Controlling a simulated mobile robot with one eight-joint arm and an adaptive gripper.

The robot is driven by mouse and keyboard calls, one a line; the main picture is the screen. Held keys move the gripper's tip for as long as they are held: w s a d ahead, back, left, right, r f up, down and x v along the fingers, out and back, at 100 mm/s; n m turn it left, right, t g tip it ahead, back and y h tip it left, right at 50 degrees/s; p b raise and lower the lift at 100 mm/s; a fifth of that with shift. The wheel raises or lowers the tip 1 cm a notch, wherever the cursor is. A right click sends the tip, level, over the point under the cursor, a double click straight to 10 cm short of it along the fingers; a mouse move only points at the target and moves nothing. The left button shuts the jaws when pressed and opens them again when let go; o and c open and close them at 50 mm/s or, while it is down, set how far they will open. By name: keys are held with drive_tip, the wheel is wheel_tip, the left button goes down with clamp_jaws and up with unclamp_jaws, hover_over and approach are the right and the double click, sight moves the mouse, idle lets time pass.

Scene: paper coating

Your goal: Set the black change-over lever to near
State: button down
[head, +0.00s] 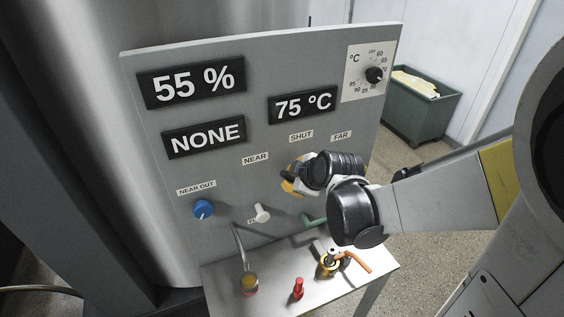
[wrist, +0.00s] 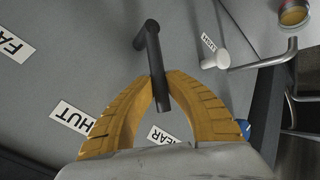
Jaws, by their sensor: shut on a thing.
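The black change-over lever (wrist: 153,55) is an L-shaped dark bar on the grey panel (head: 240,120). In the wrist view my gripper (wrist: 161,82) has its yellow fingers closed around the lever's long arm, which points down toward the NEAR label (wrist: 166,136). The SHUT label (wrist: 73,118) lies to its left and the FAR label (wrist: 12,44) farther left. In the head view my gripper (head: 290,184) is at the panel, below the NEAR and SHUT labels, and largely hides the lever. The display (head: 204,137) reads NONE.
A blue knob (head: 203,209) and a white handle (head: 262,212) sit lower left of my gripper. Below are a shelf (head: 225,275) with a red part (head: 298,288), a brass-coloured fitting and an orange handle (head: 357,262). A green bin (head: 421,108) stands behind right.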

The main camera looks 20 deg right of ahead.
drive_tip(key=shift+a+f, duration=0.15)
drive_tip(key=shift+f, duration=0.1)
idle(0.4)
drive_tip(key=c, duration=1.4)
unclamp_jaws()
drive_tip(key=v, duration=1.2)
drive_tip(key=shift+a, duration=0.2)
drive_tip(key=s+a+f+m+b, duration=0.1)
drive_tip(key=s+f+m+b, duration=0.2)
drive_tip(key=f, duration=0.1)
drive_tip(key=s+a+f+m+g+b, duration=0.1)
drive_tip(key=s+a+f+m+b, duration=0.1)
drive_tip(key=f+m+b, duration=0.2)
drive_tip(key=s+a+f+m+g+b, duration=0.1)
drive_tip(key=s+f+m+b, duration=0.2)
drive_tip(key=f+m, duration=0.1)
drive_tip(key=shift+s+a+f+h+b, duration=0.15)
drive_tip(key=shift+s+a+h+b, duration=0.15)
drive_tip(key=shift+a+b, duration=0.1)
